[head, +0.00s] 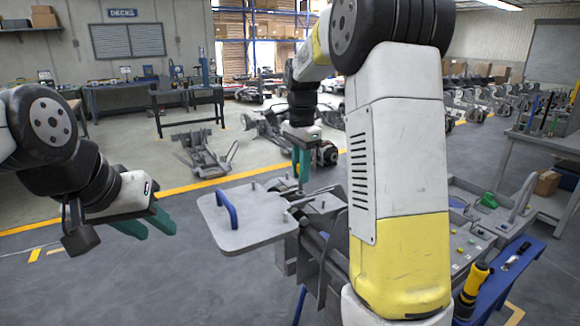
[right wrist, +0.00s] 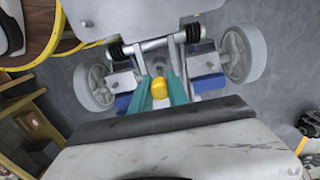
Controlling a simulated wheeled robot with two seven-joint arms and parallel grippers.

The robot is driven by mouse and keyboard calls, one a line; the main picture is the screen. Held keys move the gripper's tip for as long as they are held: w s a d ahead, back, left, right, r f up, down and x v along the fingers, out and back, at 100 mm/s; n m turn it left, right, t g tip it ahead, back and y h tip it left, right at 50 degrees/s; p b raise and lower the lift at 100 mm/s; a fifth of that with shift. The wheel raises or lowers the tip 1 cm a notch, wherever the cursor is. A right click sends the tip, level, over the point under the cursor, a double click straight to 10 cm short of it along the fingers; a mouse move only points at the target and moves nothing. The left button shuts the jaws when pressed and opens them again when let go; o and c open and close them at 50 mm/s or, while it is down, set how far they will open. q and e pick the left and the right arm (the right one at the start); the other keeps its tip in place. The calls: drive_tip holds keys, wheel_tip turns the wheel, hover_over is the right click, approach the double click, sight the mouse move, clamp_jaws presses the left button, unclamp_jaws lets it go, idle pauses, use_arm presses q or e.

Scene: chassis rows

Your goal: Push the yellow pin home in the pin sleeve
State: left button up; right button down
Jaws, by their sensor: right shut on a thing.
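The yellow pin (right wrist: 160,88) shows in the right wrist view between the teal fingers of my right gripper (right wrist: 160,96), which is shut on it. In the head view my right gripper (head: 302,165) points down above the grey metal parts behind the flat plate; the pin cannot be made out there. My left gripper (head: 147,228) hangs at the left, open and empty, apart from the plate.
A grey plate (head: 255,236) with a blue handle (head: 227,210) stands left of my right arm. Grey wheels (right wrist: 245,54) and struts surround my right gripper in the wrist view. A grey tray (head: 470,245) and a yellow-black tool (head: 472,290) are at right.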

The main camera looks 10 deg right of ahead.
drive_tip(key=shift+f, duration=1.25)
idle(0.9)
drive_tip(key=shift+f, duration=0.65)
drive_tip(key=c, duration=1.2)
unclamp_jaws()
wheel_tip(320, 180, up, 7)
drive_tip(key=shift+r, duration=0.35)
